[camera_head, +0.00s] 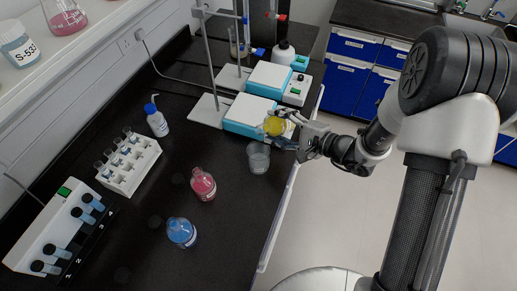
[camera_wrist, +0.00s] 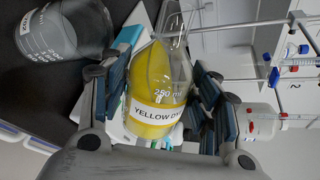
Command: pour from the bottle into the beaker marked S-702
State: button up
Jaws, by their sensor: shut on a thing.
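My gripper (camera_head: 290,122) is shut on a glass bottle of yellow liquid, which also shows in the wrist view (camera_wrist: 160,90) with a "YELLOW DYE" label. The bottle is strongly tilted, and its liquid lies along one side. No stream of liquid can be made out. A clear beaker (camera_head: 258,157) stands on the black bench, below and close to the bottle.
A red-filled bottle (camera_head: 203,184) and a blue-filled bottle (camera_head: 181,233) stand on the bench left of the beaker. A white tube rack (camera_head: 128,165) and a wash bottle (camera_head: 157,122) are further left. Blue-white stirrers (camera_head: 248,117) with stand posts are close behind my gripper.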

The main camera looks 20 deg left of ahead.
jog(key=shift+f+n, duration=0.1)
jog(key=shift+n, duration=0.3)
dwell(1.4)
jog(key=shift+w+d+f+n+t+h+b, duration=0.1)
jog(key=shift+f+n+t+h+b, duration=0.15)
jog(key=shift+b, duration=0.8)
jog(key=shift+w+n+t+h+b, duration=0.15)
jog(key=shift+n+b, duration=0.2)
jog(key=shift+b, duration=0.7)
dwell(0.4)
jog(key=shift+s+r+n+b, duration=0.1)
jog(key=shift+r+n+b, duration=0.3)
jog(key=shift+b, duration=0.5)
dwell(1.3)
jog(key=shift+p, duration=0.5)
